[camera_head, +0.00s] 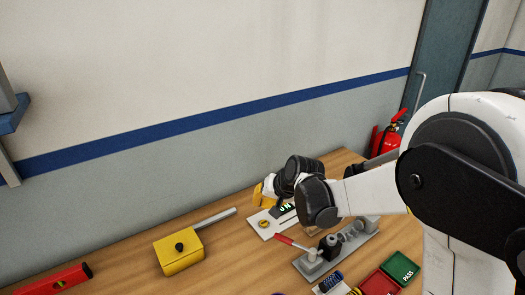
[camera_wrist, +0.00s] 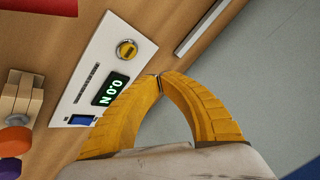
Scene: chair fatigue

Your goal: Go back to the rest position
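My gripper (camera_wrist: 160,82) has yellow curved fingers whose tips meet, with nothing between them. In the head view, my gripper (camera_head: 265,192) is partly hidden behind my black wrist, above the back of the wooden table. A white panel (camera_wrist: 104,62) lies beside and below the fingers in the wrist view. It has a yellow knob (camera_wrist: 127,50), a green display (camera_wrist: 111,89) that reads 0.0 N, and a blue switch (camera_wrist: 82,119). The panel also shows in the head view (camera_head: 258,228), partly covered by my arm.
A grey fixture (camera_head: 340,252) with a red lever stands right of the panel. A green PASS container (camera_head: 401,267) and a red one (camera_head: 378,284) are at the lower right. A yellow block (camera_head: 180,252) with a metal rod and a red level (camera_head: 52,281) lie left. A wall stands behind.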

